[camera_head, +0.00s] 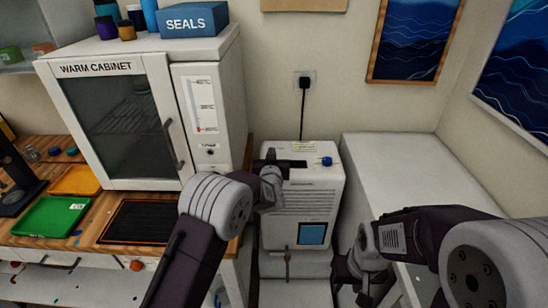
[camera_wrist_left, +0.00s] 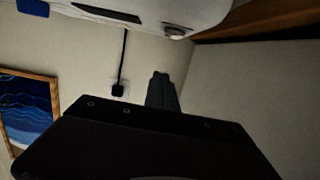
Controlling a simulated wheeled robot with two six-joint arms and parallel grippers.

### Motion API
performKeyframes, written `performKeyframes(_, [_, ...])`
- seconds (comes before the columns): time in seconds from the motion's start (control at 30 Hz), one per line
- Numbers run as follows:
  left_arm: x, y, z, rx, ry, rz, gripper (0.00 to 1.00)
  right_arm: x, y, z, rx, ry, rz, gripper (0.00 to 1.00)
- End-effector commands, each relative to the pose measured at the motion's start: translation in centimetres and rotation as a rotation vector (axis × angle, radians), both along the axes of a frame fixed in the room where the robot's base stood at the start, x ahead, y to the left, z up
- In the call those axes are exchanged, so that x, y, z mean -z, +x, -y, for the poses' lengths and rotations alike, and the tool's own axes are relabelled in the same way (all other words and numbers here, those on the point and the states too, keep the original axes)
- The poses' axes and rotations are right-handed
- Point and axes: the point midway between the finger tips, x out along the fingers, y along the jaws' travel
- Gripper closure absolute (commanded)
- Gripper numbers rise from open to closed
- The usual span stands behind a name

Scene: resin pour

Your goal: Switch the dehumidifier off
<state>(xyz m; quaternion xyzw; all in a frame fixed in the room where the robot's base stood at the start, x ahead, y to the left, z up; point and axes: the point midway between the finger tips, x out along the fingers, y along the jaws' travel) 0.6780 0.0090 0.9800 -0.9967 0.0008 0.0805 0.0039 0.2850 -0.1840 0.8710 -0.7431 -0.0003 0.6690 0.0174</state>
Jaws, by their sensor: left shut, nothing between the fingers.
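The dehumidifier (camera_head: 302,204) is a white box with a vented front and a blue window low down, standing against the back wall. On its top are a blue knob (camera_head: 326,161) at the right and a dark slot (camera_head: 298,164). In the left wrist view, which looks upside down, its top (camera_wrist_left: 130,8) shows with a round grey button (camera_wrist_left: 174,31). My left gripper (camera_head: 270,158) is over the top's left part, shut and empty; its fingertips (camera_wrist_left: 161,76) appear apart from the button. My right gripper (camera_head: 356,283) is low, right of the dehumidifier; its fingers are unclear.
The warm cabinet (camera_head: 120,124) stands left of the dehumidifier on a wooden bench with a green tray (camera_head: 50,224). A white surface (camera_head: 400,170) lies to the right. A plug (camera_head: 304,83) with a black cord is in the wall socket behind.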

Motion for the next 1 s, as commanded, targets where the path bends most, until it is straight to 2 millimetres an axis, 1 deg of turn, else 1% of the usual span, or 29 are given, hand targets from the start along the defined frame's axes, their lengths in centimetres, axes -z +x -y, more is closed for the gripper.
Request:
performKeyframes(0.03, [-0.5, -1.2, 0.0, 0.000, 0.000, 0.002, 1.00, 0.2, 0.0, 0.0, 0.000, 0.000, 0.000, 0.64])
performKeyframes(0.1, [-0.9, -2.6, 0.0, 0.000, 0.001, 0.002, 1.00, 0.3, 0.0, 0.0, 0.000, 0.000, 0.000, 0.64])
performKeyframes(0.2, [-1.6, -4.3, -0.1, -0.001, -0.001, 0.002, 1.00, 0.3, 0.0, 0.0, 0.000, 0.000, 0.000, 0.64])
performKeyframes(0.3, [-2.0, -5.5, 0.0, 0.000, -0.001, 0.001, 1.00, 0.3, 0.0, 0.0, 0.000, 0.000, 0.000, 0.64])
performKeyframes(0.47, [-2.3, -6.2, -0.1, -0.002, -0.001, 0.002, 1.00, 0.3, 0.0, 0.0, 0.000, 0.000, 0.000, 0.64])
performKeyframes(0.87, [-2.3, -6.2, -0.1, -0.002, -0.001, 0.000, 1.00, 0.3, 0.0, 0.0, 0.000, 0.000, 0.000, 0.64])
performKeyframes(0.97, [-2.2, -6.9, -1.1, 0.019, -0.008, -0.074, 1.00, -0.5, 0.0, 0.0, 0.000, 0.000, 0.000, 0.64])
performKeyframes(1.0, [-1.8, -7.8, -2.0, 0.039, -0.015, -0.150, 1.00, -1.1, 0.0, 0.0, 0.000, 0.000, 0.000, 0.64])
